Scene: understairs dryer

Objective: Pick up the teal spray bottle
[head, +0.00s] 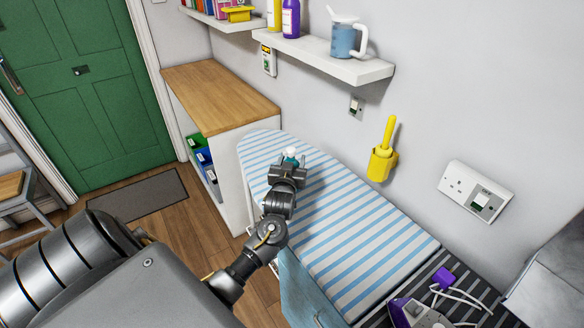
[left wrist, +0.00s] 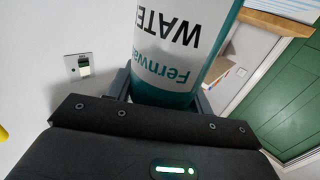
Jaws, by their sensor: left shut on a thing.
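The teal spray bottle (left wrist: 178,62) fills the upper middle of the left wrist view. Its pale label reads "WATER" and "Fernwa...", upside down in that view. My left gripper (left wrist: 168,92) is shut on it, with a finger on either side. In the head view my left gripper (head: 288,172) is over the far end of the ironing board, and only a small white and teal part of the bottle (head: 291,156) shows beyond it. The rest of the bottle is hidden by the gripper. I cannot tell whether it touches the board. My right gripper is not in view.
The blue-striped ironing board (head: 355,240) is clear toward its near end. A purple iron (head: 415,312) lies on a dark striped surface at the front right. A wall shelf (head: 330,62) holds a jug (head: 346,40) and bottles. A wood-topped cabinet (head: 220,95) stands behind.

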